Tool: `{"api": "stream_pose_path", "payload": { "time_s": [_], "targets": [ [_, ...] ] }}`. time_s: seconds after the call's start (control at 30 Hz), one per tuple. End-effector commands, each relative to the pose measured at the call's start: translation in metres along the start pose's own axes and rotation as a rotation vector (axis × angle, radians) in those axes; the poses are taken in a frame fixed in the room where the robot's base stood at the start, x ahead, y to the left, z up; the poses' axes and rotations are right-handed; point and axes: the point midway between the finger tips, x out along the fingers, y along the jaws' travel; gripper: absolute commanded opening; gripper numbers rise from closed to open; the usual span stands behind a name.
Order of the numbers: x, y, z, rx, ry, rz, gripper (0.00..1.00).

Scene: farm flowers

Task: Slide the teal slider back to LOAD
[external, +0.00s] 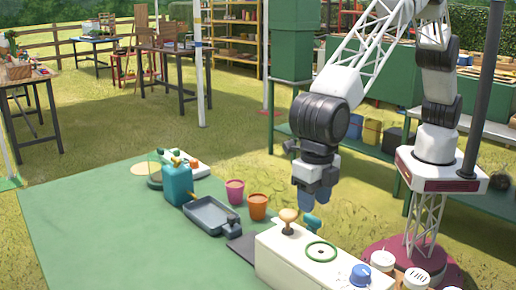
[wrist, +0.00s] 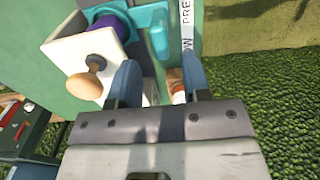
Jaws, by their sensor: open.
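A teal part (wrist: 152,28), which looks like the slider, shows at the top of the wrist view beside a white block. It lies just beyond my gripper (wrist: 160,72), whose two blue fingers are spread apart with nothing clearly held between them. A pale strip with dark letters (wrist: 187,18), partly cut off, runs beyond the right finger; I cannot read LOAD on it. In the external view my gripper (external: 316,196) points down near a teal piece (external: 311,222) at the back of the white box. I cannot tell whether they touch.
The white box (external: 280,262) carries a wooden knob (external: 288,217), a green ring (external: 322,251) and a blue knob (external: 360,274).

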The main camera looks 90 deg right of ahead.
Motion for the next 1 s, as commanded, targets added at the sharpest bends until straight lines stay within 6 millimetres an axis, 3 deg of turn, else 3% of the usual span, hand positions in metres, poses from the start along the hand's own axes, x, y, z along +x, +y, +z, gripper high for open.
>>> {"api": "stream_pose_path", "payload": {
  "time_s": [0.33, 0.77, 1.0],
  "targets": [
    [0.037, 0.000, 0.000, 0.000, 0.000, -0.001, 0.44],
    [0.043, 0.000, 0.000, 0.000, 0.000, 0.000, 0.44],
    [0.043, 0.000, 0.000, 0.000, 0.000, -0.001, 0.07]
  ]
}}
